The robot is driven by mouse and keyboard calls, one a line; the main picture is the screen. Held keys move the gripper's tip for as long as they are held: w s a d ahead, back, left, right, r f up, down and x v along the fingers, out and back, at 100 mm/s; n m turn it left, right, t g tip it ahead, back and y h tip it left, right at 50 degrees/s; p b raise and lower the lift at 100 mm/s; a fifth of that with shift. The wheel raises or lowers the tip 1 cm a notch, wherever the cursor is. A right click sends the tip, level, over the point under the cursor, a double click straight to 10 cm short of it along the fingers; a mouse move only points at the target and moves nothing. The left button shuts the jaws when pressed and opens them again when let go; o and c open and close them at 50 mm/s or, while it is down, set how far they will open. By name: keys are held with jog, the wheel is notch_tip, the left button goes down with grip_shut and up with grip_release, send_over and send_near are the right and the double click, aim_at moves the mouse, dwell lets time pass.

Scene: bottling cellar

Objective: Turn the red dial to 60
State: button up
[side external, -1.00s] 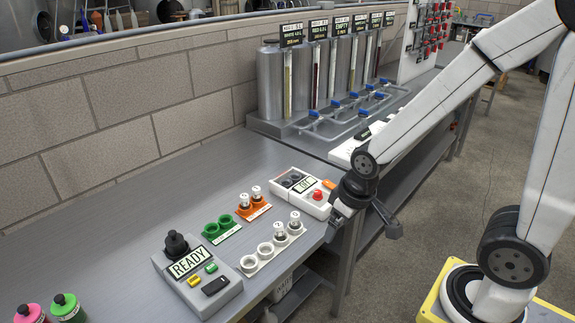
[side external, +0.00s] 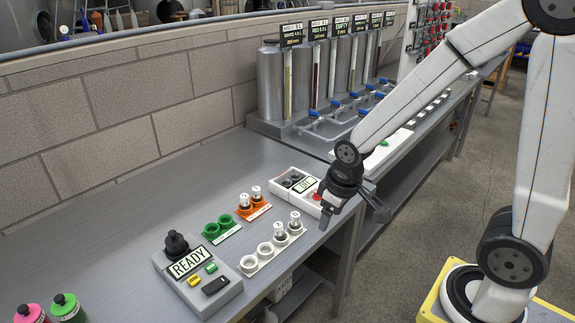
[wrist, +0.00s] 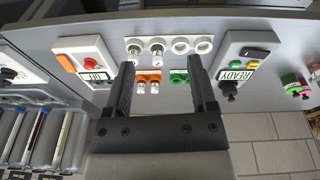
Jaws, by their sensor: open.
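A red round piece sits on a white box (side external: 283,190) with a small display, near the bench's front edge. It also shows red in the wrist view (wrist: 88,62), beside an orange part (wrist: 66,62). I cannot tell whether it is a dial or a button, and no 60 is readable. A dark dial (wrist: 8,73) shows on a white panel at the left edge of the wrist view. My gripper (side external: 355,212) is open and empty at the bench edge, partly hiding the white box. In the wrist view its two fingers (wrist: 160,66) stand wide apart, above the small-bottle holders.
A white holder (side external: 251,266) and an orange holder (side external: 259,213) carry small bottles; a green holder (side external: 230,235) looks empty. A grey READY box (side external: 226,285) with a black knob stands at left. Steel tanks (side external: 271,85) stand behind. The bench's left-middle is clear.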

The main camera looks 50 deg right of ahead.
jog(key=w+d+f+n+g+h, duration=0.1)
jog(key=w+d+f+n+g, duration=0.1)
jog(key=w+d, duration=0.6)
jog(key=w+d+f+n+g+h, duration=0.2)
jog(key=w+d+n, duration=0.4)
jog(key=w+d, duration=0.3)
jog(key=w+f+g, duration=0.1)
jog(key=w+f, duration=0.1)
jog(key=w, duration=0.1)
jog(key=shift+w+d+f, duration=0.15)
jog(key=shift+d+f, duration=0.05)
jog(key=shift+x, duration=3.9)
jog(key=shift+r, duration=0.1)
grip_shut()
